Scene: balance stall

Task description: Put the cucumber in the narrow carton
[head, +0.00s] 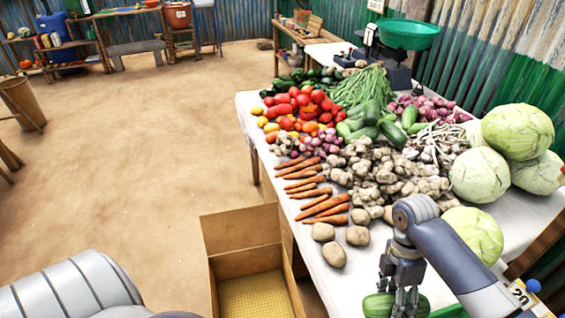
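The cardboard carton (228,265) stands open on the left of the table, at the bottom middle of the head view, with a yellowish floor inside. A green striped piece (377,306), which looks like a cucumber, lies at the table's near end, cut by the bottom edge of the picture. My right gripper (400,300) points down at it, its fingers overlapping its middle. Whether the fingers grip it is hidden. More cucumbers (366,133) lie in the pile farther back. My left gripper is out of view.
The table (345,285) is crowded with carrots (310,190), potatoes (333,254), ginger, tomatoes, onions and cabbages (478,175). A scale with a green pan (407,34) stands at the back. Another green item shows beside the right arm. The dirt floor (130,170) at left is mostly clear.

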